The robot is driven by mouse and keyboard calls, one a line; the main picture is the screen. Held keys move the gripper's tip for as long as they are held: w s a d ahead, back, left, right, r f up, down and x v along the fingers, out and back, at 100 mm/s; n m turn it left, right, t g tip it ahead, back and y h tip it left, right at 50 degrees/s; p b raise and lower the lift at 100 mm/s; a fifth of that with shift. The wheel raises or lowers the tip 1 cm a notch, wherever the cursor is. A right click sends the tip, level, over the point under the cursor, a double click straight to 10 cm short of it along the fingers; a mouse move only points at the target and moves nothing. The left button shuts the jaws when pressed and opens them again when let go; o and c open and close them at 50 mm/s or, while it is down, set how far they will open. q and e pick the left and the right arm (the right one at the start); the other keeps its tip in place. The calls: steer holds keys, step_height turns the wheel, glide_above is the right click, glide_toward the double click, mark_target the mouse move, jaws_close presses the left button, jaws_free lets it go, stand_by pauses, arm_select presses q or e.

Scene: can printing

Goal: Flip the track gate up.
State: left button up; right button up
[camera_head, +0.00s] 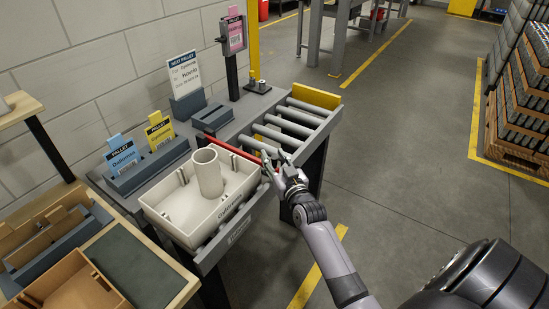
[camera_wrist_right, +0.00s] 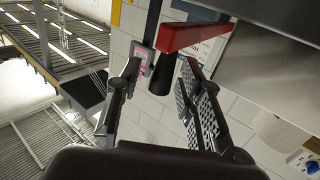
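The track gate is a red bar (camera_head: 230,149) lying low across the roller track (camera_head: 290,125), just behind the cream crate (camera_head: 200,205). My right gripper (camera_head: 273,158) is at the bar's near right end, over the track's front edge. In the right wrist view the red bar (camera_wrist_right: 192,36) comes in from the top, with its end near the gap between my right fingertips (camera_wrist_right: 162,70). The fingers are apart and nothing is held between them; I cannot tell whether they touch the bar. My left gripper is not in view.
The cream crate holds an upright cylinder (camera_head: 208,172). Blue (camera_head: 122,155) and yellow (camera_head: 159,131) cards stand in holders along the wall side. A post with a pink tag (camera_head: 235,35) rises behind the track. The rollers beyond the bar are empty. Floor right of the track is clear.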

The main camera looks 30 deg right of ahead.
steer(key=shift+c, duration=0.6)
jaws_close()
stand_by(0.3)
